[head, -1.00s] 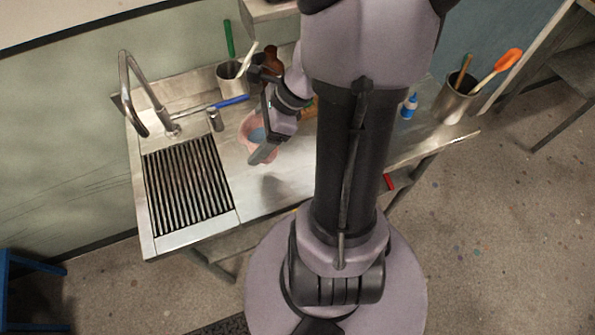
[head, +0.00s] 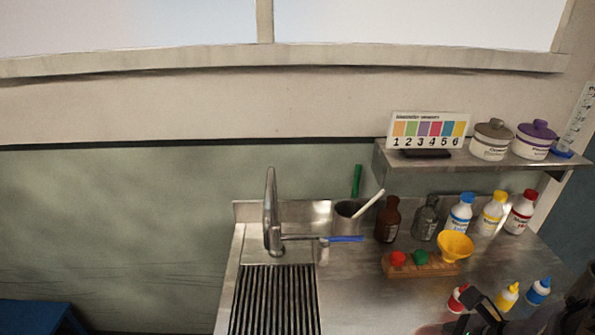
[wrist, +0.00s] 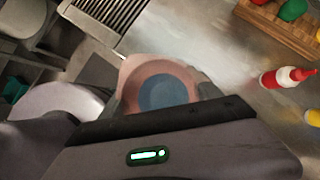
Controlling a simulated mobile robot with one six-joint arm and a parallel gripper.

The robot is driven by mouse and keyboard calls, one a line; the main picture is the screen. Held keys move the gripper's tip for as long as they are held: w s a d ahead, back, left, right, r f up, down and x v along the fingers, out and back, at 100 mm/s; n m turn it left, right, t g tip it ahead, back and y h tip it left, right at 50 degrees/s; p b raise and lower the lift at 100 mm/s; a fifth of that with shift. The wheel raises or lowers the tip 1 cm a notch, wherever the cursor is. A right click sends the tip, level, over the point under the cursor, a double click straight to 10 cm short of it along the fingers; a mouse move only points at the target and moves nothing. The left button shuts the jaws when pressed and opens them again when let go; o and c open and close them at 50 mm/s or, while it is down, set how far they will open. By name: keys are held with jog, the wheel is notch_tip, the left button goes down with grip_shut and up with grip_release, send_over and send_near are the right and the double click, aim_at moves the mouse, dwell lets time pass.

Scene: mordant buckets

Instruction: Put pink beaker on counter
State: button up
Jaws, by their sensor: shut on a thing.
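The pink beaker (wrist: 140,68) fills the middle of the wrist view, seen from above, with a blue round inside. My gripper (wrist: 162,92) is shut on it, with a finger at each side. The metal counter (head: 365,290) runs along the wall in the head view, and its bare top (wrist: 205,38) shows behind the beaker in the wrist view. I cannot tell whether the beaker's base touches the counter. In the head view only a dark part of my arm shows at the bottom right; I cannot make out the beaker there.
A sink tap (head: 271,215) and drain grate (head: 277,300) are at the counter's left. A utensil cup (head: 347,218), several bottles and a wooden rack (head: 400,268) stand at the back. A red squeeze bottle (wrist: 285,77) is right of the beaker. The middle counter top is clear.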

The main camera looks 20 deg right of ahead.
jog(key=shift+w+r+p, duration=0.25)
jog(key=shift+w+p, duration=0.3)
jog(key=shift+p, duration=0.6)
jog(key=shift+w+d+f+b, duration=0.45)
jog(key=shift+w+f, duration=0.45)
jog(key=shift+w, duration=0.8)
jog(key=shift+w+d+f+b, duration=0.3)
jog(key=shift+w+d+f, duration=0.4)
jog(key=shift+w, duration=1.05)
jog(key=shift+w+d+f+b, duration=0.35)
jog(key=shift+w+f, duration=0.7)
jog(key=shift+w, duration=0.65)
jog(key=shift+f, duration=0.2)
jog(key=o, duration=1.6)
jog(key=shift+r, duration=0.1)
